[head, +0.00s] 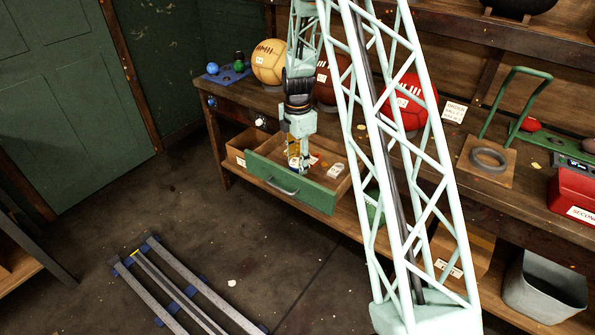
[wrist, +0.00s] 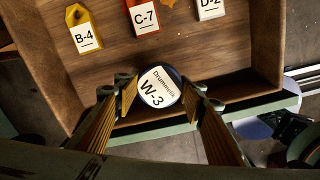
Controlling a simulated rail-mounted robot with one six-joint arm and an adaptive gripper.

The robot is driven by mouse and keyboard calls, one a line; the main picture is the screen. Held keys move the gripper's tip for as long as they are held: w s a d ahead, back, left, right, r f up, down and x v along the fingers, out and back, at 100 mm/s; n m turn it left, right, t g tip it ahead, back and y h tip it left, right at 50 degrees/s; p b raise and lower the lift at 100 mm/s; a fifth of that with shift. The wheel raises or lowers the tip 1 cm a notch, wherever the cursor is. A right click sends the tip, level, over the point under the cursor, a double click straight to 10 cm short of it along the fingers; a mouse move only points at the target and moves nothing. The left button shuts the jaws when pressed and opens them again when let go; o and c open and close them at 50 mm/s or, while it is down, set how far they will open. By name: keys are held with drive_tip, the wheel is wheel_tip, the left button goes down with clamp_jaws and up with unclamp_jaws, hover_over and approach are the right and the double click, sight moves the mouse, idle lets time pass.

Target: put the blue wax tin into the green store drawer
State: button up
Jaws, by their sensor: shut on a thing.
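The blue wax tin (wrist: 158,87) is round, with a dark blue rim and a white label reading W-3. My gripper (wrist: 160,92) is shut on it, one finger at each side. The green store drawer (head: 318,197) stands pulled out under the bench, with a green front and wooden inside. In the head view my gripper (head: 299,163) points down over the drawer, just behind its front. The wrist view shows the tin over the drawer floor near the front wall (wrist: 265,107). How high it is above the floor I cannot tell.
A yellow tag B-4 (wrist: 84,28), a red tag C-7 (wrist: 143,15) and a white tag D-2 (wrist: 210,8) lie deeper in the drawer. Leather balls, such as a tan one (head: 269,62), stand on the bench above. A cardboard box (head: 240,146) sits left of the drawer.

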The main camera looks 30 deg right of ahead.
sight(297, 162)
drive_tip(key=shift+f+b, duration=0.4)
drive_tip(key=shift+f, duration=1.45)
drive_tip(key=shift+f, duration=0.1)
drive_tip(key=o, duration=0.9)
drive_tip(key=shift+r+p, duration=1.3)
drive_tip(key=shift+r, duration=4.8)
